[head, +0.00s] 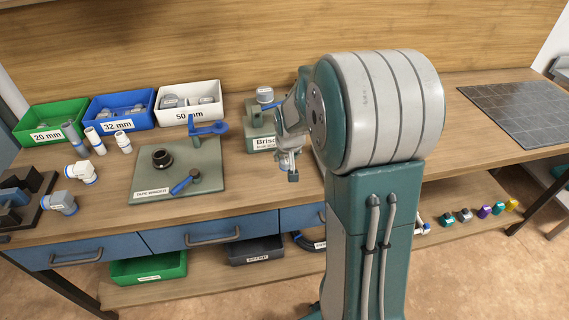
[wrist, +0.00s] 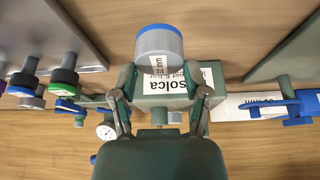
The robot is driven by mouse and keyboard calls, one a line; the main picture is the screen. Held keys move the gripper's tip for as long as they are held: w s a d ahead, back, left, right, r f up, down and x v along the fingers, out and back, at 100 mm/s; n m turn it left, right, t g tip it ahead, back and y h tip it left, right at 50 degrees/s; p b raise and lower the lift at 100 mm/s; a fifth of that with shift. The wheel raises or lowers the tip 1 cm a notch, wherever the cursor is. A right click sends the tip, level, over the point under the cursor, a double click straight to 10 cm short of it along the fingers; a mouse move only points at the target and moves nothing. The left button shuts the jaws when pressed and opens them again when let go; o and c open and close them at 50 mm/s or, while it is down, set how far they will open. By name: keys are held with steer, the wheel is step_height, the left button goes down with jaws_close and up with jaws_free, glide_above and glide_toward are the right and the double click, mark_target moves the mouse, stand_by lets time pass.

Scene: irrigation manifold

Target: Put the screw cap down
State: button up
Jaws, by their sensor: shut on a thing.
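In the head view my gripper (head: 287,163) hangs over the bench in front of the green Brisolca block (head: 258,140), partly hidden by my arm. Only a little of the held cap shows there. Whether it touches the bench is unclear.
A green tape winder board (head: 200,180) with a blue crank lies left of my gripper. Green (head: 50,122), blue (head: 122,110) and white (head: 188,104) bins stand behind it. Loose fittings lie at left. A grey tiled mat (head: 520,112) lies at right.

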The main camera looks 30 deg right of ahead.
mark_target(285, 161)
steer(key=shift+w+a+f, duration=0.2)
steer(key=shift+w+f, duration=0.25)
steer(key=shift+f, duration=0.05)
steer(key=shift+w+d+f, duration=0.1)
steer(key=shift+d+f, duration=0.1)
steer(key=shift+f, duration=0.65)
steer(key=shift+w+d+f, duration=0.1)
steer(key=shift+d+f, duration=0.05)
steer(key=shift+f, duration=0.7)
steer(key=shift+s+a+f, duration=0.1)
steer(key=shift+a, duration=0.05)
steer(key=o, duration=1.1)
steer(key=shift+a, duration=0.1)
steer(key=shift+c, duration=0.2)
